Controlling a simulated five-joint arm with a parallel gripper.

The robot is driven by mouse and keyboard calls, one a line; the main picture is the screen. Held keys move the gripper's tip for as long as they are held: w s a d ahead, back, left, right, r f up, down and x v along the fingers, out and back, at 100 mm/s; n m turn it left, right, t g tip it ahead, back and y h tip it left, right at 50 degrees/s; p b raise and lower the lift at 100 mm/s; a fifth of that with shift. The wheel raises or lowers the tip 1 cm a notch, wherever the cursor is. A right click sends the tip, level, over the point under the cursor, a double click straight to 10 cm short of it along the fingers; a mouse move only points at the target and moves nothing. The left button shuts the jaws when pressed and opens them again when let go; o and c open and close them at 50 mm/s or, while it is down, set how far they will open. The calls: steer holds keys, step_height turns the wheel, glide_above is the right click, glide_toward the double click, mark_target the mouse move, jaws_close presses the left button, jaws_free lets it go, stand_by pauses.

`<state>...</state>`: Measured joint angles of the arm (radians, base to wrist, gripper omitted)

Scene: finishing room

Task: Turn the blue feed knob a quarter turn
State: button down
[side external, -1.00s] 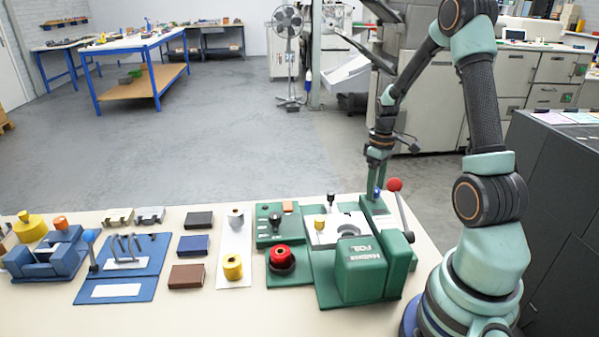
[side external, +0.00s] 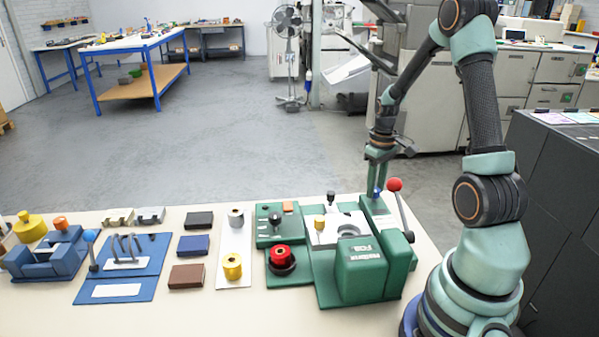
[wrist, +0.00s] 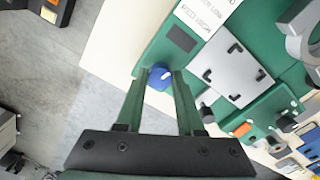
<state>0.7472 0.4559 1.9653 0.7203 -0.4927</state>
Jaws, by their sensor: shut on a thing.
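The blue feed knob (wrist: 158,78) sits on the green machine (wrist: 240,60), between my two fingertips. A white mark shows on its face, toward the right finger. My gripper (wrist: 159,80) is shut on the knob, one finger on each side. In the side external view my gripper (side external: 377,186) points down at the back of the green machine (side external: 362,268), and only a little of the blue knob (side external: 377,193) shows between the fingers. A white label (wrist: 203,14) with printed words, partly cut off, lies beside the knob.
A lever with a red ball (side external: 395,184) rises close to the right of my gripper. A black-handled press part (side external: 331,197) and a yellow knob (side external: 320,222) stand to the left. Blocks, spools and a blue fixture (side external: 122,268) fill the bench further left.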

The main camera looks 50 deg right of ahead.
steer(key=m, duration=1)
steer(key=shift+m, duration=0.4)
steer(key=shift+r+m, duration=0.1)
steer(key=shift+m, duration=1.8)
steer(key=c, duration=0.5)
jaws_free()
step_height(320, 180, up, 12)
